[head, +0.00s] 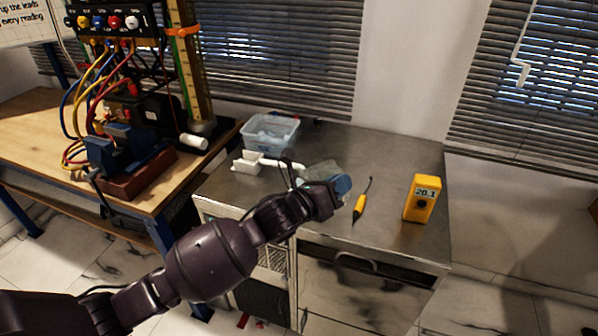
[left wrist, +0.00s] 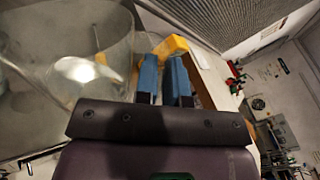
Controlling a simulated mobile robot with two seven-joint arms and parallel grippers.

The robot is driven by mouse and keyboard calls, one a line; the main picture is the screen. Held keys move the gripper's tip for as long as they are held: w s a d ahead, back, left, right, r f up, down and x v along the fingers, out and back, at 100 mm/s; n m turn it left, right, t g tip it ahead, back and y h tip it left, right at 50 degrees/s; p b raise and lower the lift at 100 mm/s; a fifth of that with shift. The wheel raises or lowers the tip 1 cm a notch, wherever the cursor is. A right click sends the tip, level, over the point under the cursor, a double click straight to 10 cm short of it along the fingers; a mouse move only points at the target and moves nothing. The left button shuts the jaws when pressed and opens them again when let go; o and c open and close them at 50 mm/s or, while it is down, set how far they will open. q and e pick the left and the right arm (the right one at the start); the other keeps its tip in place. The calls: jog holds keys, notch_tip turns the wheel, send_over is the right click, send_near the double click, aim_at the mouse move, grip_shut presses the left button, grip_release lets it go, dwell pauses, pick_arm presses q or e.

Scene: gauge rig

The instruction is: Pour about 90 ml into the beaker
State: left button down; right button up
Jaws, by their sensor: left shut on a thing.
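A clear vessel (head: 316,171) shows in the head view at the wrist of my left arm, over the metal cabinet top. It fills the left of the left wrist view (left wrist: 55,45), close to the fingers. I cannot tell whether it is the beaker or a jug to pour from, nor its liquid level. My left gripper (head: 340,186) has blue fingers, which stand beside the vessel in the left wrist view (left wrist: 163,76). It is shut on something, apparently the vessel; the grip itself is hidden. My right gripper is out of view.
A wooden bench (head: 35,128) with wired gear stands left. The cabinet's back right is clear.

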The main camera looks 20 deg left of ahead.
pick_arm(q)
jog(key=shift+s+d+f+m, duration=0.25)
jog(key=shift+d+f+m, duration=0.15)
jog(key=shift+f, duration=0.05)
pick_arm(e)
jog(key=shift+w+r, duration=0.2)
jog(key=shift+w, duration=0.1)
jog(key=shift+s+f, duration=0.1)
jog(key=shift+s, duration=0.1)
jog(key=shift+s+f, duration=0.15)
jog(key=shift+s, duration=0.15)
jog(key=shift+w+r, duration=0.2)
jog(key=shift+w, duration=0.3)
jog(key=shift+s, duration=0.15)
